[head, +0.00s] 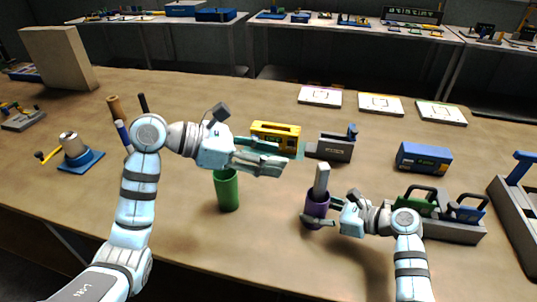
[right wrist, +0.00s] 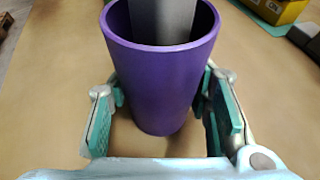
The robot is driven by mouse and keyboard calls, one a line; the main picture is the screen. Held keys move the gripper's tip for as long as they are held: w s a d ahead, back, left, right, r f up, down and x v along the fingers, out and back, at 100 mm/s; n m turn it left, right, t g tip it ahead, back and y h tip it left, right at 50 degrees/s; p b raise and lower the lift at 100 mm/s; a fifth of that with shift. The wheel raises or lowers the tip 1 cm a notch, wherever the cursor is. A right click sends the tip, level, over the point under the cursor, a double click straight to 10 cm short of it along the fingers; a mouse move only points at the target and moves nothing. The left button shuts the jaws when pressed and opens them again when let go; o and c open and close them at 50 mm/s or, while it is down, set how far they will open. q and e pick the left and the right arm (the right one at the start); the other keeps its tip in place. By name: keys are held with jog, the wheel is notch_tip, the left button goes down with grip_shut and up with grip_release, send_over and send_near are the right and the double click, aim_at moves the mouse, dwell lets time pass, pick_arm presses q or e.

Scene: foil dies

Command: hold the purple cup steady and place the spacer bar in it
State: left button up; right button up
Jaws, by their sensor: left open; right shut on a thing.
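The purple cup (head: 317,211) stands upright on the table, near its front edge. My right gripper (head: 323,212) is shut on the cup from the right. In the right wrist view the cup (right wrist: 158,85) sits between the two teal finger pads. The grey spacer bar (head: 321,178) stands in the cup, its upper part above the rim and leaning slightly. In the right wrist view the bar (right wrist: 162,22) goes down inside the rim; its lower end is hidden. My left gripper (head: 286,160) is open and empty, in the air up and left of the bar, apart from it.
A green cup (head: 227,190) stands left of the purple cup, below my left gripper. A yellow box (head: 274,135) and a grey block-like tool (head: 333,149) stand behind. A blue box (head: 424,158) and a grey holder (head: 455,230) are to the right. The table's front centre is clear.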

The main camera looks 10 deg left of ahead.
jog(key=o, duration=1.3)
jog(key=shift+d, duration=0.1)
